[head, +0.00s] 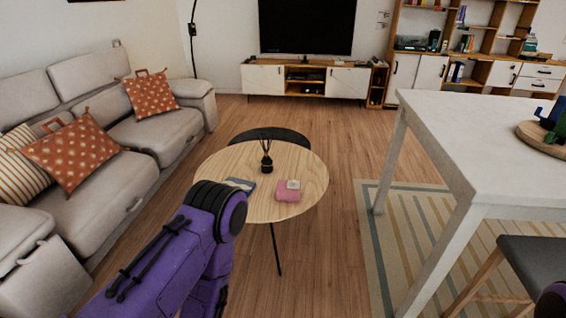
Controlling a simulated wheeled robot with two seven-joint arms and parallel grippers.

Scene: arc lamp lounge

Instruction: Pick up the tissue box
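A small pink box with a white top, which looks like the tissue box (287,194), sits on the round wooden coffee table (240,162), right of its middle. My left arm, purple and black, comes in from the lower left and stands in front of the table's near left edge. Its gripper is not visible. The box is apart from the arm and in plain sight. Only a small dark purple piece of my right arm shows at the bottom right corner; its gripper is out of view.
A dark reed diffuser (266,163) and a blue-grey book or cloth (240,185) share the tabletop. A grey sofa (110,150) lines the left. A white table (480,140) and a dark stool (540,265) stand right. Wooden floor (320,245) is free between the coffee table and rug (405,240).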

